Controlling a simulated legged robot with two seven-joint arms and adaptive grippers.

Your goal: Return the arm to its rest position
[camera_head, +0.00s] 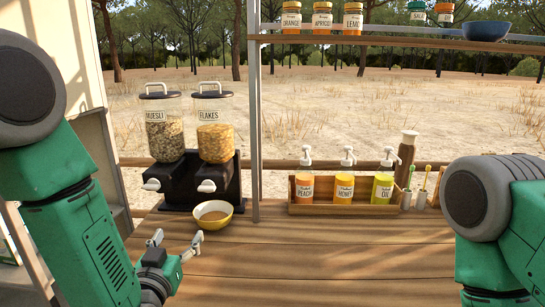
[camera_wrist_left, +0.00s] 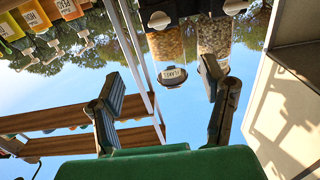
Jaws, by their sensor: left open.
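My left arm comes in from the left in the head view. Its gripper (camera_head: 176,242) is open and empty over the front left of the wooden counter (camera_head: 300,265). In the left wrist view, the two fingers of this gripper (camera_wrist_left: 162,73) stand apart with nothing between them. A yellow bowl (camera_head: 213,214) with brown contents sits upright on the counter, just beyond the right fingertip. I cannot tell whether they touch. My right arm shows at the right edge of the head view, but its gripper is out of the picture.
A muesli dispenser (camera_head: 164,125) and a flakes dispenser (camera_head: 214,127) stand behind the bowl. A wooden rack (camera_head: 340,209) holds several pump bottles. A post (camera_head: 254,120) and an upper shelf (camera_head: 400,43) with jars rise above. The counter's front middle is clear.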

